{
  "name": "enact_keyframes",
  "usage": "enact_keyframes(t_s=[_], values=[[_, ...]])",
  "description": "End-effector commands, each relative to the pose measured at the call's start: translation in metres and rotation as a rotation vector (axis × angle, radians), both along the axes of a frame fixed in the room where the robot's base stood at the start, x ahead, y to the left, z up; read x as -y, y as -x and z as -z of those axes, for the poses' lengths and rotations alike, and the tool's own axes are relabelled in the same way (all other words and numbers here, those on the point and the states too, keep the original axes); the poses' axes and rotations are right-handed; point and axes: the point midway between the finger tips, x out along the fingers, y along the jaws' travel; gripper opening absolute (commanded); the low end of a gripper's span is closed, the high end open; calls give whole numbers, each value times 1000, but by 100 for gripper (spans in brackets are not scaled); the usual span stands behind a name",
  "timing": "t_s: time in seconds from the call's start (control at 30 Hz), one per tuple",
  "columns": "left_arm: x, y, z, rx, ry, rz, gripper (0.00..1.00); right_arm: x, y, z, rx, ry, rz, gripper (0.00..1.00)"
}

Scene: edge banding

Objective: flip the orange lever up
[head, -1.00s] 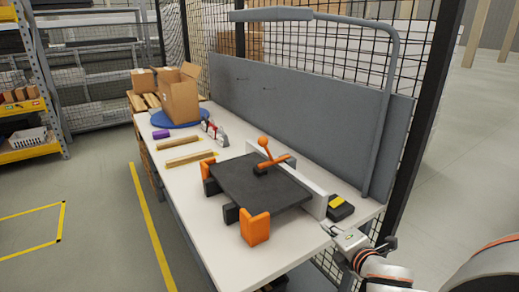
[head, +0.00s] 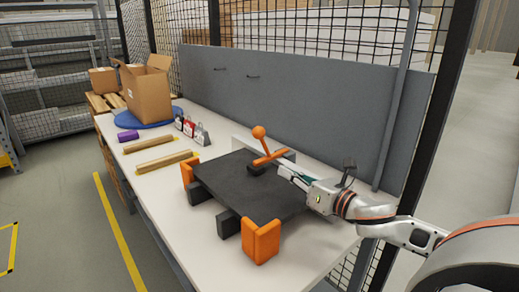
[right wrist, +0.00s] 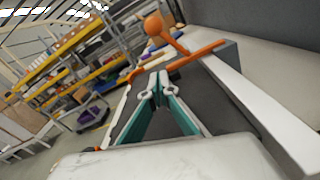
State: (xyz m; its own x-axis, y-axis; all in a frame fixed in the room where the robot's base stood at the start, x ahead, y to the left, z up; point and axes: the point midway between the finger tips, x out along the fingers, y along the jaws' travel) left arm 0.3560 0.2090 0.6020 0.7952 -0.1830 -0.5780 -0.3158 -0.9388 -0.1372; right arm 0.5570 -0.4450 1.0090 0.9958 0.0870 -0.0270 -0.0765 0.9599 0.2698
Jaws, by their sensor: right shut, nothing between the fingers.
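The orange lever (head: 264,143) stands on a small dark mount on the dark fixture plate (head: 236,182). Its ball-ended arm points up and leans slightly left, and an orange bar crosses at its base. My right gripper (head: 281,165) is shut and empty, just right of the lever's base, with its tips close to the orange bar. In the right wrist view the lever (right wrist: 175,40) is beyond the closed fingertips (right wrist: 156,82). I cannot tell whether they touch it. My left gripper is not in view.
Orange corner blocks (head: 261,242) stand at the plate's edges. A pale rail (head: 243,145) runs behind the plate. Two wooden strips (head: 155,146), padlocks (head: 193,130) and a cardboard box (head: 148,88) are farther left. A grey panel (head: 300,110) backs the table.

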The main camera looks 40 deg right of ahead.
Motion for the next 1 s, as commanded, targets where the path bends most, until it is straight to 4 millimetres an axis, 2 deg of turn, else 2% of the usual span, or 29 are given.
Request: enact_keyframes(t_s=[0.37, 1.0], values=[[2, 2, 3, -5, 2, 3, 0, 0, -6, 0, 2, -1, 1, 0], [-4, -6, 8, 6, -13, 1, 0, -5, -69, 1, 1, -3, 2, 0]])
